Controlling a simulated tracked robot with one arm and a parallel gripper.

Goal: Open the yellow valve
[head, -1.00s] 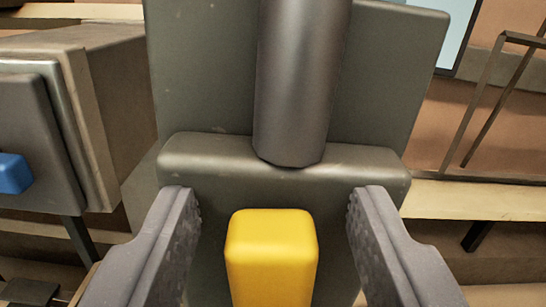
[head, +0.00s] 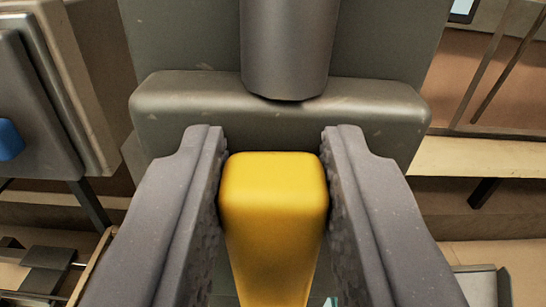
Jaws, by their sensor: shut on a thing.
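The yellow valve handle (head: 273,195) is a rounded block in the lower middle of the head view, narrowing towards the bottom of the picture. My gripper (head: 273,160) has one finger on each side of it, and both fingers press against its sides. It is shut on the handle. The handle sits in front of a grey valve body (head: 200,105) with a wide horizontal block. A dark vertical pipe (head: 290,45) comes down to that block from above. The lower end of the handle runs out of the frame.
A grey box (head: 40,100) with a blue handle (head: 8,140) stands at the left. A tan ledge (head: 475,160) and thin brown bars (head: 495,60) are at the right. Dark metal parts (head: 45,265) lie low at the left.

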